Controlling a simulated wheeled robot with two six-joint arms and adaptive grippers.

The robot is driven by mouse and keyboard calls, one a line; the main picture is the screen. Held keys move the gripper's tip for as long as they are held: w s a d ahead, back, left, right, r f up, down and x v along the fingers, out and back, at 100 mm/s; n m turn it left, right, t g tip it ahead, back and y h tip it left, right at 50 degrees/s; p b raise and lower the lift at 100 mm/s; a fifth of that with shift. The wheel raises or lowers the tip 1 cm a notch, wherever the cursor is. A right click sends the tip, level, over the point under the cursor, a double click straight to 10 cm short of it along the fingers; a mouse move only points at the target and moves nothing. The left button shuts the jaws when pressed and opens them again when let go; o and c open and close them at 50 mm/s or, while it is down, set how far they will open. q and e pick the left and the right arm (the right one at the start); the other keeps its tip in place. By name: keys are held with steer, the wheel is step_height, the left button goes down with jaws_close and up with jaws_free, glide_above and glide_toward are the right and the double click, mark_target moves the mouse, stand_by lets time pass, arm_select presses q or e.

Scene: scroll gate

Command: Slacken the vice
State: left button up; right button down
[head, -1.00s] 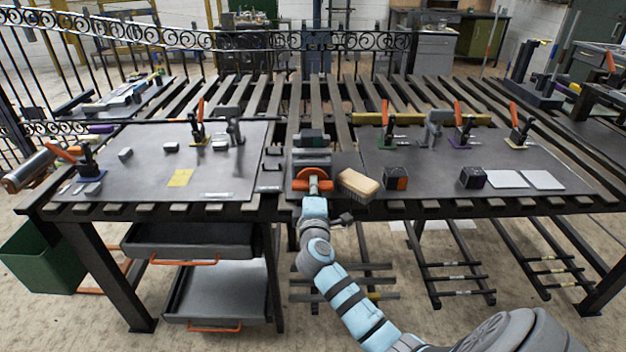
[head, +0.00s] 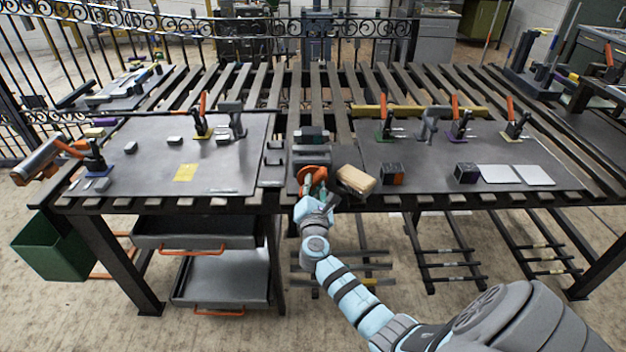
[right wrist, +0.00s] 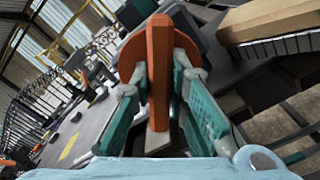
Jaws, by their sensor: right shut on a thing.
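The vice (head: 312,139) is a dark grey block at the front edge of the bench, in the middle of the head view. Its orange handle (head: 315,172) faces me, a rounded disc with a raised bar. My right gripper (head: 314,187) is at the handle, and its arm comes up from the lower right. In the right wrist view the upright orange bar (right wrist: 160,75) stands between the two green fingers (right wrist: 158,105), which are shut on it. The fingers hide part of the handle. The gap of the vice jaws cannot be made out. My left gripper is not in view.
A wooden brush (head: 356,180) lies close to the right of the vice, and a dark block with an orange face (head: 393,174) is beyond it. Small dark brackets (head: 273,160) are just left. Toggle clamps with coloured bases stand farther off. Open floor lies before the bench.

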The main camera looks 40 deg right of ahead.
steer(key=n+p, duration=0.1)
steer(key=n, duration=0.2)
steer(key=shift+r+n+p, duration=0.15)
steer(key=shift+n+p, duration=0.15)
steer(key=shift+n, duration=0.1)
steer(key=n+p, duration=0.1)
steer(key=n, duration=0.2)
steer(key=shift+n, duration=0.3)
steer(key=n+p, duration=0.1)
steer(key=n, duration=0.2)
steer(key=shift+n+p, duration=0.3)
steer(key=shift+p, duration=0.1)
steer(key=shift+n+p, duration=0.55)
steer(key=shift+n, duration=1.35)
steer(key=c, duration=1.6)
jaws_free()
steer(key=shift+w, duration=0.15)
steer(key=shift+o, duration=0.2)
